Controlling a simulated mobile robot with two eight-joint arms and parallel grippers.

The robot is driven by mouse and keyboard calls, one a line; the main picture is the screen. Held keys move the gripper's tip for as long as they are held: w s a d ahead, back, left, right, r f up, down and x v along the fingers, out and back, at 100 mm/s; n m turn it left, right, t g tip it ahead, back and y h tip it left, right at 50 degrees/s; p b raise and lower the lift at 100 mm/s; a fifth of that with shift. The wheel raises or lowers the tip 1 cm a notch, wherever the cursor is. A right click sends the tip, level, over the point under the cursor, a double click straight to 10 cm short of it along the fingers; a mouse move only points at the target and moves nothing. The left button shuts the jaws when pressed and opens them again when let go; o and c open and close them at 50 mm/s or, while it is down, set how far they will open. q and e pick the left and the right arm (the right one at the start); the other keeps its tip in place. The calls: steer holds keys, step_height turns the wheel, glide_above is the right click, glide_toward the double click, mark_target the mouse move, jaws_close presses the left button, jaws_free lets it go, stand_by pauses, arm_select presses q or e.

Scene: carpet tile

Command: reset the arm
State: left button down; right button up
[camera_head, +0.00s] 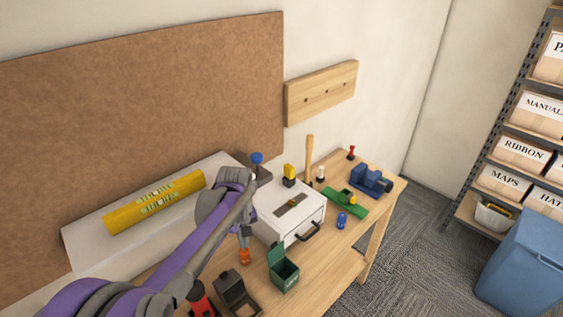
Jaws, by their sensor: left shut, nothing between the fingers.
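My left arm, purple and grey, comes in from the lower left and reaches over the workbench (322,262). My left gripper (248,187), at the far end of the arm, is shut and empty. It shows in front of the left side of a white box with a black handle (290,228); whether it touches anything is hard to tell. The arm hides part of the bench and the lower end of the white panel. My right gripper is not in view.
A green open box (283,272), a dark open box (235,292) and an orange-tipped item (244,256) stand near the arm. A blue vise (370,181) and a blue item (341,220) are further right. A yellow roll (155,202) lies on the left.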

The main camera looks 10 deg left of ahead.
arm_select(q)
steer(key=shift+s, duration=0.15)
steer(key=s+r+m+t, duration=0.1)
steer(key=s+m+t, duration=0.5)
steer(key=s, duration=1.4)
steer(key=shift+s+d+m, duration=0.3)
steer(key=shift+s, duration=0.05)
